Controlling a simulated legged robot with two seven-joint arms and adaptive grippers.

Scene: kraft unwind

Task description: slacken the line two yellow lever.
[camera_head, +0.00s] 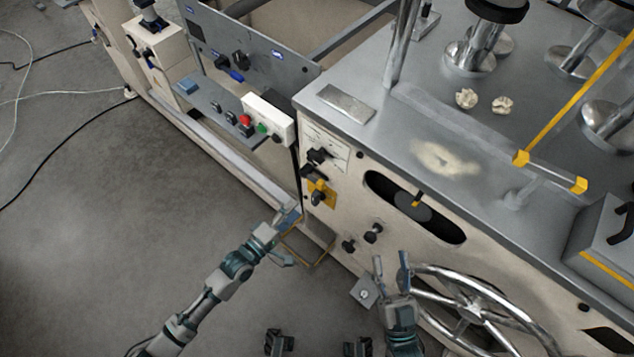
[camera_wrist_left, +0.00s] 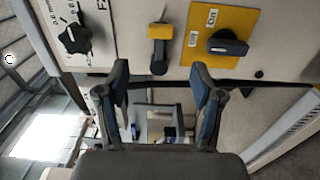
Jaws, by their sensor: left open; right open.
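A small yellow lever (camera_wrist_left: 160,31) with a black end is on the cream machine panel in the left wrist view. It lies between a black dial (camera_wrist_left: 75,38) and a yellow plate (camera_wrist_left: 225,35) with a black knob. In the head view this row is on the panel's left end, with the yellow plate (camera_head: 328,188) lowest; the lever is hard to make out there. My left gripper (camera_head: 288,239) is open and empty, below and left of the row. In the wrist view its fingertips (camera_wrist_left: 160,72) lie either side of the lever's line. My right gripper (camera_head: 391,260) is open beside the handwheel.
A large metal handwheel (camera_head: 470,304) is by my right gripper. A dark slot (camera_head: 445,222) with a yellow-tipped lever is right of the row. A white button box (camera_head: 270,118) stands to the upper left. The floor at left is open, with cables (camera_head: 45,165).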

